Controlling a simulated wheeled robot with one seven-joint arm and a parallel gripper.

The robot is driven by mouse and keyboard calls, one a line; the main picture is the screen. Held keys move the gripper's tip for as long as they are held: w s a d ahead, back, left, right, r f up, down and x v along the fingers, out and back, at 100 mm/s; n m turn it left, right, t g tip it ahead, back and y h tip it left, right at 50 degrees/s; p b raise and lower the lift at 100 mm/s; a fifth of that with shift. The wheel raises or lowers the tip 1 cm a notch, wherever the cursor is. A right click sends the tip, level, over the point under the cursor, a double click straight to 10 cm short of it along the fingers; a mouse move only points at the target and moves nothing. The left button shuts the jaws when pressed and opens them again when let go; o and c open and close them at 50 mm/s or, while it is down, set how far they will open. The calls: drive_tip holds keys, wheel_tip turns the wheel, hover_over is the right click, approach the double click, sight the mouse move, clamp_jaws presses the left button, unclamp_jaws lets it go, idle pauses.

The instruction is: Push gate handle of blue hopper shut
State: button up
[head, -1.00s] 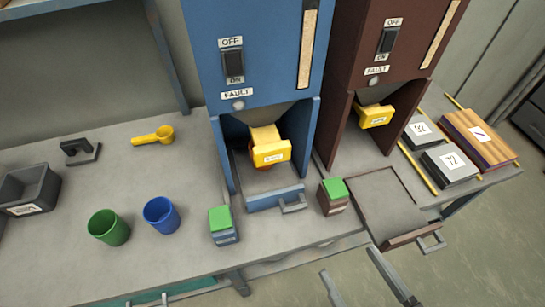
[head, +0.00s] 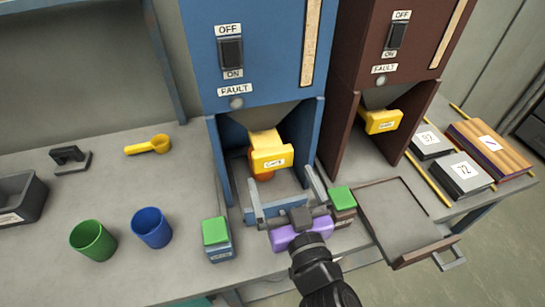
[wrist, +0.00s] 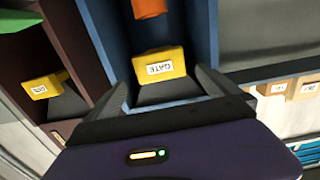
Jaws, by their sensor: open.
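The blue hopper (head: 265,50) stands at the back of the bench. Its yellow gate handle (head: 271,159), labelled GATE, sticks out toward me under the funnel. The handle also shows in the wrist view (wrist: 161,66), ahead of my fingers and roughly between them. My gripper (head: 284,190) is open and empty, in front of and just below the handle in the head view. I see no clear contact. An orange part (wrist: 150,7) shows beyond the handle in the wrist view. My gripper hides much of the drawer below.
The brown hopper (head: 345,120) stands to the right, with its own yellow gate handle (head: 383,121) and a pulled-out tray (head: 405,220). Green-topped blocks (head: 215,232) flank the blue hopper's front. Green (head: 92,240) and blue cups (head: 152,227) and a yellow scoop (head: 149,144) are left.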

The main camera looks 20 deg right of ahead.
sight(274, 161)
drive_tip(key=w+p, duration=0.2)
drive_tip(key=w, duration=0.4)
drive_tip(key=shift+w+r, duration=0.1)
drive_tip(key=shift+w, duration=0.2)
drive_tip(key=shift+w+d, duration=0.1)
drive_tip(key=shift+w, duration=0.45)
drive_tip(key=c, duration=2)
drive_tip(key=shift+o, duration=0.2)
drive_tip(key=w, duration=0.4)
drive_tip(key=shift+w+d, duration=0.1)
drive_tip(key=shift+w, duration=0.3)
